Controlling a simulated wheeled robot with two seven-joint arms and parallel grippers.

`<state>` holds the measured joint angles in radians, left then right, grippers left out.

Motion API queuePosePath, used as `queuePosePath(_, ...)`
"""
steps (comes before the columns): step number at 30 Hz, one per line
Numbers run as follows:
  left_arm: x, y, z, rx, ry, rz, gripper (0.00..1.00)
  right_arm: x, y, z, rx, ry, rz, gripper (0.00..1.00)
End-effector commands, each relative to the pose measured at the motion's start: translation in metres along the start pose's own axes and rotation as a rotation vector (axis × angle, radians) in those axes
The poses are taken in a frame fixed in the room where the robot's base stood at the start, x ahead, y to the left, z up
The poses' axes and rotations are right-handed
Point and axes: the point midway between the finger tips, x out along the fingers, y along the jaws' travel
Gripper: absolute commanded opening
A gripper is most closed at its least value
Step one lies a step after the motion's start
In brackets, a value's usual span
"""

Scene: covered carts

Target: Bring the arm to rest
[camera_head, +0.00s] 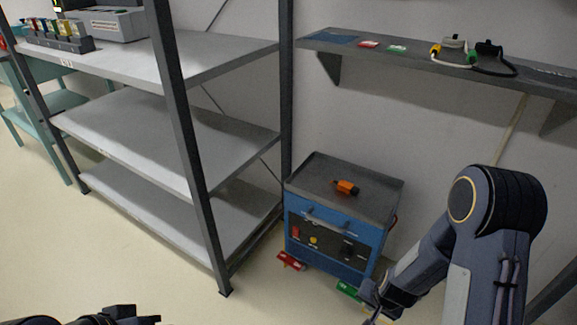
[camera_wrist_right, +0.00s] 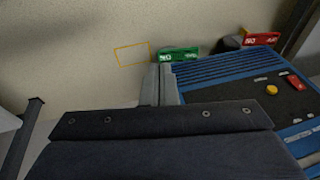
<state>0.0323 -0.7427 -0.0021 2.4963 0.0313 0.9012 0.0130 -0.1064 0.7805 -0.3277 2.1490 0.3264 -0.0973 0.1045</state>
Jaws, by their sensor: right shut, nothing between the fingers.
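My right arm comes in at the lower right of the head view, bent at the elbow, with its gripper (camera_head: 371,302) low in front of the blue cart's right side. In the right wrist view the two fingers (camera_wrist_right: 166,84) are together with nothing between them, and the cart's panel is to their right. Part of my left arm, with its gripper (camera_head: 132,316), shows at the bottom left edge of the head view. Most of it is cut off, so its fingers cannot be read.
The blue cart (camera_head: 335,228) has an orange tool (camera_head: 346,187) on top. A red tag (camera_head: 291,261) and green tag (camera_head: 349,290) lie low by it. Grey shelving (camera_head: 165,140) stands left, and a wall shelf (camera_head: 400,60) holds cables.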

Motion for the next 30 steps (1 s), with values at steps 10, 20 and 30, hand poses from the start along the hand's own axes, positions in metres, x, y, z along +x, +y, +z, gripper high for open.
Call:
queuePosePath(10, 0.000, 0.000, 0.000, 0.000, 0.000, 0.000, 0.00, -0.151, -0.031, -0.005, -0.062, -0.027, -0.260, 0.00)
queuePosePath(20, 0.000, 0.000, 0.000, 0.000, 0.000, 0.000, 0.00, -0.272, -0.009, 0.045, -0.252, 0.023, -0.376, 0.00)
queuePosePath(30, 0.000, 0.000, 0.000, 0.000, 0.000, 0.000, 0.00, -0.313, 0.022, 0.089, -0.368, 0.084, -0.351, 0.00)
